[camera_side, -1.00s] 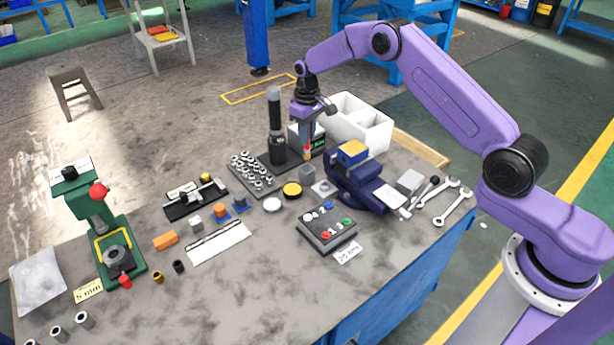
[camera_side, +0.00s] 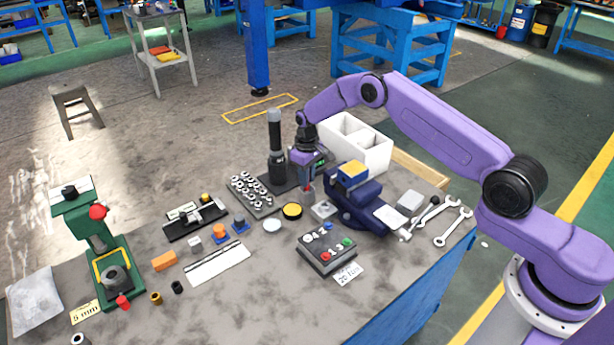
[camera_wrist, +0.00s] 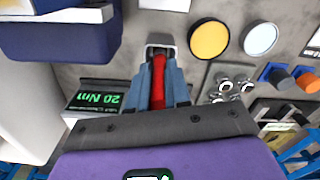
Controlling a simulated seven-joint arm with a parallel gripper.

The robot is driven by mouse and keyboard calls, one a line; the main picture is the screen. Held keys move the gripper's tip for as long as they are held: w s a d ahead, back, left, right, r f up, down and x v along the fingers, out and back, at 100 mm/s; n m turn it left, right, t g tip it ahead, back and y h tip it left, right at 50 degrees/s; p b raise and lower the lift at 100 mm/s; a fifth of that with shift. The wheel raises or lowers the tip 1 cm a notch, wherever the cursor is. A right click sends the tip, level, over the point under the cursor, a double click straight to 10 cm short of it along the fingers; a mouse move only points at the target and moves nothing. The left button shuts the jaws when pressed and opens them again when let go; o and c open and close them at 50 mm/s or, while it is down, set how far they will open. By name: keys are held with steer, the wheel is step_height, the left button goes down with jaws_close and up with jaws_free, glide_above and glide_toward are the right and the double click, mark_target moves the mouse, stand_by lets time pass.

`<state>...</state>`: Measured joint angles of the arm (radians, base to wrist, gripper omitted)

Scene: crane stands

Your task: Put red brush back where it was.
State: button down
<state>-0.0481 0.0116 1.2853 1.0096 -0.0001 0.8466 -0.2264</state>
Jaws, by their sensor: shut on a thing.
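The red brush (camera_wrist: 158,80) is between the fingers of my gripper (camera_wrist: 160,88) in the wrist view. My gripper (camera_side: 307,174) is shut on it and points down. A small grey block-shaped holder (camera_side: 307,195) stands on the table directly below; its rim also shows at the brush's far end in the wrist view (camera_wrist: 160,45). The brush end is at or in the holder's opening; I cannot tell how deep. In the side view the fingers hide most of the brush.
A blue vise (camera_side: 358,205) stands close on the right, and a white bin (camera_side: 362,150) behind. A yellow disc (camera_side: 292,210) and a button box (camera_side: 327,250) are in front.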

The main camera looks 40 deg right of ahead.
steer(key=shift+f, duration=0.1)
steer(key=c, duration=1.1)
jaws_free()
step_height(320, 180, up, 12)
steer(key=shift+r, duration=0.15)
